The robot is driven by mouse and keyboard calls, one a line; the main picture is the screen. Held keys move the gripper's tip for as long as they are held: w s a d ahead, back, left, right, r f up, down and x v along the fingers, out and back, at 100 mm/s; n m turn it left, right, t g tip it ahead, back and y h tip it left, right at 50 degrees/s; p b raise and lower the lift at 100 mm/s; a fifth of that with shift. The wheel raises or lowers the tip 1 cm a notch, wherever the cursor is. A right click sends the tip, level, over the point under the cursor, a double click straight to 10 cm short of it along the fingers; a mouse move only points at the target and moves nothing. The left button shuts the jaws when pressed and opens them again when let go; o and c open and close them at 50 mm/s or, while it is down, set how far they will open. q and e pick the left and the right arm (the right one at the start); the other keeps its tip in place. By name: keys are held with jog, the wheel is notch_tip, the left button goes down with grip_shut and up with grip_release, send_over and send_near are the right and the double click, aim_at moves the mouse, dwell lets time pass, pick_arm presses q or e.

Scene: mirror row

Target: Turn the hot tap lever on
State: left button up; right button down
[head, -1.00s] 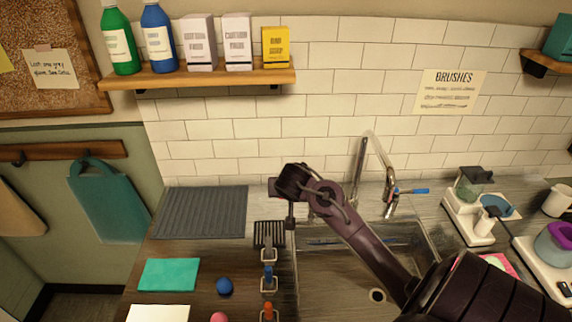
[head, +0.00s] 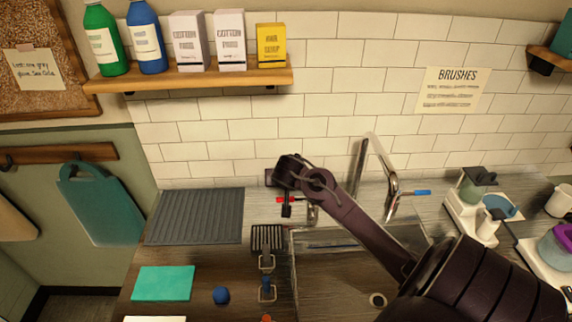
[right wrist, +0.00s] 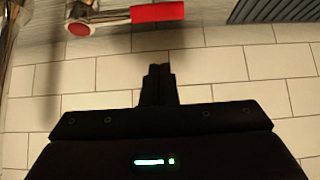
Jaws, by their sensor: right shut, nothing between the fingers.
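The hot tap lever shows as a red-ended handle (right wrist: 157,12) on a chrome stem at the top of the right wrist view. In the head view a bit of its red (head: 281,199) shows beside my gripper, which hides part of it. My right gripper (right wrist: 160,70) is shut and empty, its fingertips apart from the red handle in the wrist picture; in the head view it (head: 286,210) hangs at the left end of the sink. The chrome spout (head: 387,172) and blue cold lever (head: 414,192) stand to the right. My left gripper is not in view.
The tiled wall (head: 330,110) rises behind the sink (head: 335,290). A grey ridged mat (head: 197,215) lies left of the gripper. Several small hooks and a black slotted piece (head: 266,238) sit in front. White dispensers (head: 473,220) stand at right.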

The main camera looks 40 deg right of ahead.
aim_at(296, 199)
jog(key=x, duration=0.6)
jog(key=shift+w+d+f, duration=0.1)
jog(key=shift+d, duration=0.05)
jog(key=s+a+p, duration=0.2)
jog(key=shift+s+a+f, duration=0.1)
jog(key=shift+s+f, duration=0.1)
jog(key=shift+s, duration=0.05)
jog(key=shift+s+a, duration=0.25)
jog(key=shift+s, duration=0.1)
jog(key=shift+f, duration=0.2)
jog(key=shift+w, duration=0.1)
